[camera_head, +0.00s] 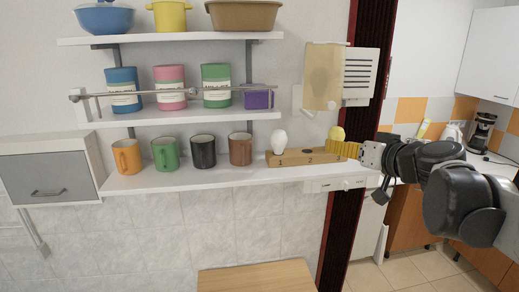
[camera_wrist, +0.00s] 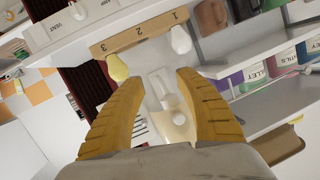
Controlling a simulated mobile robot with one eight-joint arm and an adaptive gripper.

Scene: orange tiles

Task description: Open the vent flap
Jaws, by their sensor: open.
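The white vent (camera_head: 361,74) with dark slats is on the wall right of the shelves. A beige panel (camera_head: 323,77), apparently its flap, covers the vent's left side; I cannot tell how far it stands out. In the wrist view the slats (camera_wrist: 140,130) show partly behind my left finger, and the beige panel (camera_wrist: 178,130) shows between the fingers, its lower part hidden by my gripper body. My gripper (camera_head: 340,148) is open and empty, below the vent and in front of the numbered block. In the wrist view my gripper (camera_wrist: 158,76) has its yellow fingers spread, pointing toward a pale fitting (camera_wrist: 163,90).
A wooden block (camera_head: 300,158) numbered 1 to 3 bears a white bulb (camera_head: 279,140) and a yellow bulb (camera_head: 337,133) on the lowest shelf. Mugs (camera_head: 203,151) stand left of it. A white panel (camera_wrist: 80,18) marked VENT is below. A rail (camera_head: 180,93) crosses the middle shelf.

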